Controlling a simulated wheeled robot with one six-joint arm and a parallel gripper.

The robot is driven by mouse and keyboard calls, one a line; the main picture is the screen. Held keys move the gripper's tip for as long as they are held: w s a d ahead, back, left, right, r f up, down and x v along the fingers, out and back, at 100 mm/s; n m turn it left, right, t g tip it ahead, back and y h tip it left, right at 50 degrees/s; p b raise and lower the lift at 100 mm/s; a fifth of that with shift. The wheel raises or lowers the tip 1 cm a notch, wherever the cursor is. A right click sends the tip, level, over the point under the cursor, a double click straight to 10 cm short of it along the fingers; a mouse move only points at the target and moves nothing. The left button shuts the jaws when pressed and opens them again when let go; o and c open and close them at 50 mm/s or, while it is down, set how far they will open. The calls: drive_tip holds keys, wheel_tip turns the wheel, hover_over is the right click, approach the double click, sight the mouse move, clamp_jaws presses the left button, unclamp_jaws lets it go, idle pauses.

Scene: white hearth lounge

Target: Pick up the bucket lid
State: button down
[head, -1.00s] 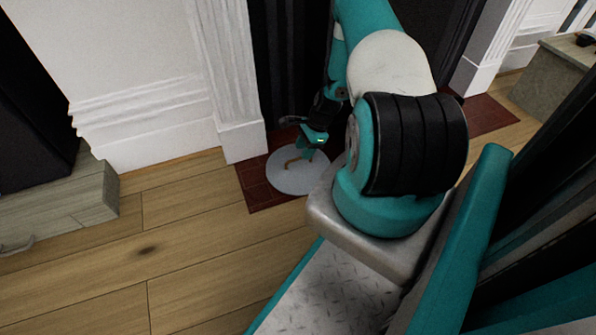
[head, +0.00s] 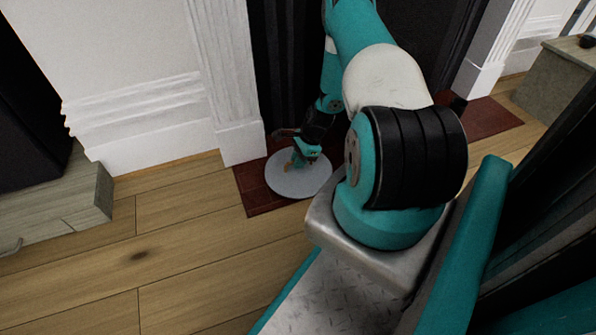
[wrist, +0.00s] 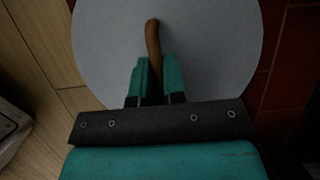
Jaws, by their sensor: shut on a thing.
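The bucket lid is a flat grey disc (head: 300,184) with a brown handle. In the head view it is at the red tiled hearth in front of the fireplace; I cannot tell whether it touches the tiles. In the wrist view the lid (wrist: 215,45) fills the upper middle, with its brown handle (wrist: 153,40) running down between my fingers. My gripper (head: 297,163) is over the lid, and its teal fingers (wrist: 158,80) are shut on the handle. The fingers hide the handle's lower end.
Red hearth tiles (head: 252,190) lie around the lid. A white fireplace pillar (head: 240,140) stands just left of it. A low grey-wood cabinet (head: 60,205) is at the left, another (head: 555,85) at the far right. Wooden floor (head: 180,260) in front is clear.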

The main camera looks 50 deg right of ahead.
drive_tip(key=shift+r, duration=0.15)
wheel_tip(320, 180, up, 20)
drive_tip(key=p, duration=1.1)
